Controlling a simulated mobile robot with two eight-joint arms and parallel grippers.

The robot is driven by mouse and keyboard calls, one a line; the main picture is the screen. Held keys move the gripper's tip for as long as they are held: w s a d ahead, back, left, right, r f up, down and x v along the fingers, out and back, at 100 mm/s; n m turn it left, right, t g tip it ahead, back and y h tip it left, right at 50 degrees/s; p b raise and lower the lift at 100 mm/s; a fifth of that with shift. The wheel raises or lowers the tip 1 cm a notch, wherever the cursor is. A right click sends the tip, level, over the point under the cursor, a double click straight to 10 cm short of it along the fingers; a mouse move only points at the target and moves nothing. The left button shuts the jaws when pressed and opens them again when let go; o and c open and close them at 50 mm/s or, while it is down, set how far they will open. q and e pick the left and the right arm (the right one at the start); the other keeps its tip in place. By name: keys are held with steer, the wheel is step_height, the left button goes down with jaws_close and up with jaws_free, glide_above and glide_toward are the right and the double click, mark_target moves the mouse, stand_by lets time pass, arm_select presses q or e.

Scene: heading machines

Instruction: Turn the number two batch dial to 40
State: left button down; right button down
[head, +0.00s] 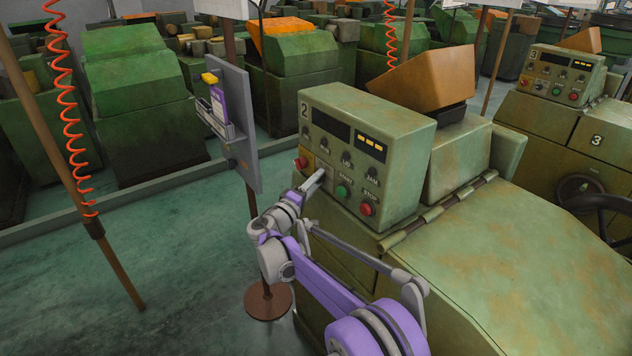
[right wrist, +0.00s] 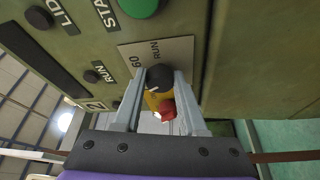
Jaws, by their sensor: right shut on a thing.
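The number two machine's console (head: 345,150) is green, with a "2" label, dark windows, small switches and a green and a red button. My right gripper (head: 318,182) reaches its lower left front in the head view. In the right wrist view the gripper (right wrist: 160,80) is shut on a black dial (right wrist: 159,75), one finger on either side. The dial sits on a pale plate (right wrist: 180,50) that reads "RUN" and "60". The fingers and the angle hide the rest of the scale, so I cannot tell the setting. My left gripper is not in view.
A red button (head: 301,163) on yellow is close by the gripper; it also shows beyond the dial in the right wrist view (right wrist: 167,110). The green start button (head: 342,191) is beside the gripper. A grey board (head: 236,130) on a post stands left. Open floor (head: 150,260) lies left.

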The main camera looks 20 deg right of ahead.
steer(key=shift+c, duration=2.3)
jaws_free()
steer(key=b+v, duration=0.1)
steer(key=v, duration=1)
steer(key=shift+d, duration=0.1)
steer(key=s+d+f+m+g+y+p, duration=0.1)
steer(key=s+d+f+g+y, duration=0.15)
steer(key=s+d, duration=0.45)
steer(key=s+d+f+m+g+y+p, duration=0.1)
steer(key=s+d+g+y, duration=0.25)
steer(key=s, duration=0.55)
steer(key=s+a+f+m+y+p, duration=0.1)
steer(key=s+a+f+y, duration=0.2)
steer(key=s, duration=0.8)
steer(key=s+a+f+m+g+y+p, duration=0.1)
steer(key=s+f+y, duration=0.4)
steer(key=s, duration=0.6)
steer(key=shift+s+a+f+m, duration=0.15)
steer(key=shift+s+a+m, duration=0.1)
steer(key=shift+a+m, duration=0.6)
